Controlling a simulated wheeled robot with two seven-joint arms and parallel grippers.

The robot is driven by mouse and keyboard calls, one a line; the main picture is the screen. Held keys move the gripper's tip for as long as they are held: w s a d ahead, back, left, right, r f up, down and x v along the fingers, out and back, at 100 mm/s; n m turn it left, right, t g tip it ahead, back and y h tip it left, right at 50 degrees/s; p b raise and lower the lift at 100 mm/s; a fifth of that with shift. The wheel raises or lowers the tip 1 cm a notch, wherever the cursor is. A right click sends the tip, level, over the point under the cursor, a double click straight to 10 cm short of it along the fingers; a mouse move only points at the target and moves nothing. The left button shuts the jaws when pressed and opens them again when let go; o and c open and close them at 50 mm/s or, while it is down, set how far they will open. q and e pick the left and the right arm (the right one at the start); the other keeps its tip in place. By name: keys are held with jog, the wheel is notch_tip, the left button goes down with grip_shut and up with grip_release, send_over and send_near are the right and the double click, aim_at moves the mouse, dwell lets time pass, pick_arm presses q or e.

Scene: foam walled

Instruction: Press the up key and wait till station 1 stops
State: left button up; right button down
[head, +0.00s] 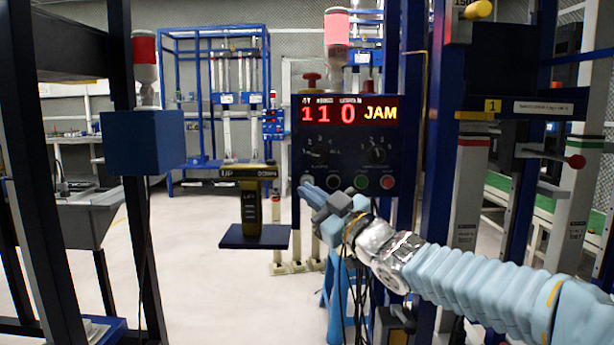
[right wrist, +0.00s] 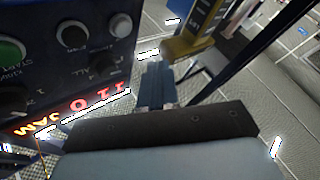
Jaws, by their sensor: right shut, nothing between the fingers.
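A control panel (head: 345,150) stands ahead with a lit display (head: 348,113) reading 1 1 0 JAM, two knobs and a row of buttons. Left of it is an olive-yellow box (head: 250,205) with a top bar (head: 248,173) lettered UP at the left and DOWN at the right. My right gripper (head: 308,188) is shut and empty, its tips by the panel's lower left corner. In the right wrist view the shut fingers (right wrist: 155,88) point toward the yellow part (right wrist: 187,45); contact cannot be told. A plate marked 1 (head: 492,105) is on the right frame. My left gripper is out of view.
A red-topped lamp (head: 337,28) is above the panel, another (head: 145,48) over a blue box (head: 143,142) at left. Dark posts stand at both sides. A blue rack (head: 210,95) is behind. The pale floor (head: 200,290) at lower left is clear.

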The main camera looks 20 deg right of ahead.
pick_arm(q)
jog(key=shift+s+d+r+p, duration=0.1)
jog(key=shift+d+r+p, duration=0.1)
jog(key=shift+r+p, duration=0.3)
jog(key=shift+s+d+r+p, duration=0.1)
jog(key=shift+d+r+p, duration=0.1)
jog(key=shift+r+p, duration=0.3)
pick_arm(e)
jog(key=shift+w+d, duration=0.2)
jog(key=shift+w, duration=0.5)
jog(key=shift+w+d, duration=0.2)
jog(key=shift+w, duration=0.45)
jog(key=shift+w+d, duration=0.2)
jog(key=shift+w, duration=0.5)
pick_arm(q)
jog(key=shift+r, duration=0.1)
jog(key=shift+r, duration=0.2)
pick_arm(e)
jog(key=shift+w+d, duration=0.15)
jog(key=shift+w, duration=0.25)
